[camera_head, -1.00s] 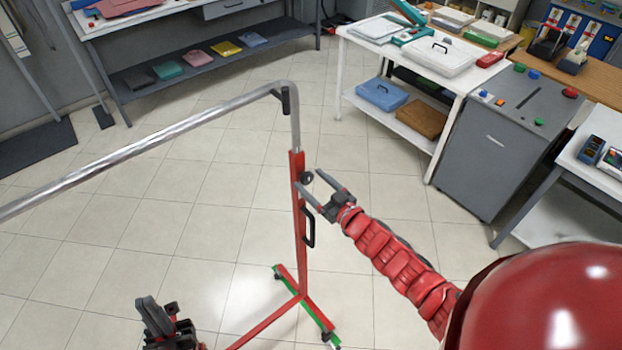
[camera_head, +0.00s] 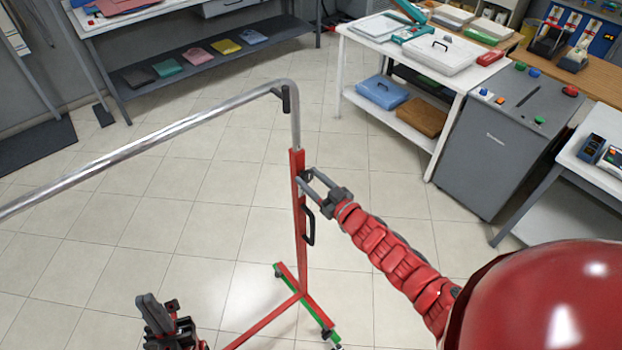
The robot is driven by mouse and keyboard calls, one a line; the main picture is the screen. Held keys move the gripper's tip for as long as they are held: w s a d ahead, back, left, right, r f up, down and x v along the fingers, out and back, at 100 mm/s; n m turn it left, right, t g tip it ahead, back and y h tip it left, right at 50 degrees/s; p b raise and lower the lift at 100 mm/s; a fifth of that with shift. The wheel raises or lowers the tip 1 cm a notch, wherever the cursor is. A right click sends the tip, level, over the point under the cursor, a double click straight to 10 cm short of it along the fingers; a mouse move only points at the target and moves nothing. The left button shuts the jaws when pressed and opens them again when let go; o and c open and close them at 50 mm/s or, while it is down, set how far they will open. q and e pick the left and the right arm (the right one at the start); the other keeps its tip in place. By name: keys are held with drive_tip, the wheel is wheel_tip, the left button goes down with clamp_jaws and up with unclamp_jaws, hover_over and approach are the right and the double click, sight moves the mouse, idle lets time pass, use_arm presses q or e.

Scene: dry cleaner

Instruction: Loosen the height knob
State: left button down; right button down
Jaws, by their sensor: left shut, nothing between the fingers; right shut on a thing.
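The garment rack has a silver rail (camera_head: 160,145) and a red upright post (camera_head: 298,225). The dark round height knob (camera_head: 305,175) sits on the right side of the post near its top and is largely covered by my fingertips. My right gripper (camera_head: 309,181) is shut on the knob, one finger above it and one below. A black loop handle (camera_head: 309,226) is on the post just below. My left gripper (camera_head: 152,308) is shut and empty at the bottom left, apart from the rack.
The rack stands on a red base with green strips (camera_head: 318,314) and casters. A white table (camera_head: 345,100) with cases and a grey cabinet (camera_head: 497,150) stand at the right. A workbench (camera_head: 215,60) with folded cloths is at the back. The tiled floor between is clear.

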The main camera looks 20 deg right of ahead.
drive_tip(key=n+b, duration=0.3)
drive_tip(key=shift+f, duration=0.15)
drive_tip(key=n+b, duration=0.2)
drive_tip(key=n, duration=0.1)
drive_tip(key=shift+a+n+b, duration=0.1)
drive_tip(key=shift+n+b, duration=0.4)
drive_tip(key=shift+n, duration=0.5)
drive_tip(key=n, duration=0.4)
drive_tip(key=shift+b, duration=0.35)
drive_tip(key=n, duration=0.5)
drive_tip(key=shift+a+n, duration=0.1)
drive_tip(key=shift+n, duration=0.3)
drive_tip(key=shift+s, duration=0.1)
